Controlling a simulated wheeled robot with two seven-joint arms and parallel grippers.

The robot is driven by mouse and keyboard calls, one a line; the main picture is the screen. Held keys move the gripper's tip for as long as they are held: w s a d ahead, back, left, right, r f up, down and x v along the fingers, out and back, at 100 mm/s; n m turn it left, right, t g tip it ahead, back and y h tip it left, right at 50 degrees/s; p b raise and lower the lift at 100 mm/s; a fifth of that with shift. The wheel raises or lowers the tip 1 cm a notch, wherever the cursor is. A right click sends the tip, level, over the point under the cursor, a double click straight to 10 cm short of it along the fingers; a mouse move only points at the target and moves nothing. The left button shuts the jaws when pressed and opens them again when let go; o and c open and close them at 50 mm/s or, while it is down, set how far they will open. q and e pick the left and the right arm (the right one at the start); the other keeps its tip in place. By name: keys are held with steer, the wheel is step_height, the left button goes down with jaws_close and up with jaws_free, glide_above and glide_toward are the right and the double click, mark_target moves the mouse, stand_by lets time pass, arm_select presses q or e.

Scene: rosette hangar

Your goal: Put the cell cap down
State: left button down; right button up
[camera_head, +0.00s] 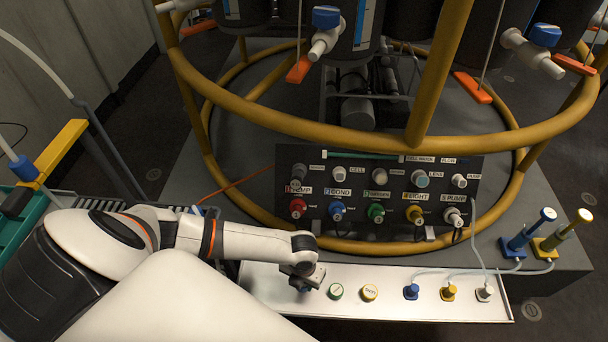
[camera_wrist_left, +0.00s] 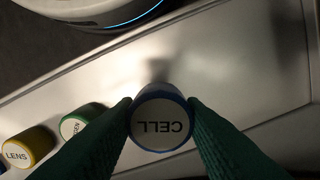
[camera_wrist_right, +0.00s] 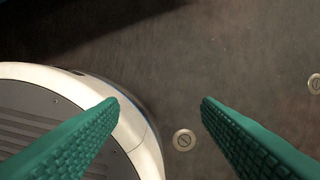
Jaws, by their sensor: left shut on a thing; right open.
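The cell cap (camera_wrist_left: 160,125) is a round blue-sided cap with a white top marked CELL, seen upside down in the left wrist view. My left gripper (camera_wrist_left: 160,110) is shut on it, with a green finger on each side. In the head view the left gripper (camera_head: 303,283) is over the left part of the white tray (camera_head: 390,309), and the blue of the cap (camera_head: 302,288) shows under it. Whether the cap touches the tray I cannot tell. My right gripper (camera_wrist_right: 160,102) is open and empty above the dark floor.
A green cap (camera_head: 336,291) and a yellow LENS cap (camera_head: 369,292) stand on the tray just right of the left gripper. The socket panel (camera_head: 378,195) rises behind. Bare tray lies beyond the cap in the left wrist view.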

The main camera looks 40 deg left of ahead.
arm_select(q)
step_height(320, 180, down, 4)
steer(key=shift+r+b, duration=0.25)
steer(key=shift+b, duration=0.3)
steer(key=shift+f, duration=0.3)
arm_select(e)
steer(key=shift+w+a+r, duration=0.1)
steer(key=shift+w+r, duration=0.25)
steer(key=shift+r, duration=0.3)
steer(key=shift+w+d+r, duration=0.1)
steer(key=shift+w+r, duration=0.2)
steer(key=shift+r, duration=0.4)
steer(key=shift+w+a+r, duration=0.1)
steer(key=shift+w+r, duration=0.25)
steer(key=shift+r, duration=0.3)
arm_select(q)
steer(key=shift+f, duration=0.15)
steer(key=c, duration=0.9)
jaws_free()
arm_select(e)
steer(key=shift+w+r, duration=0.15)
steer(key=shift+r, duration=0.05)
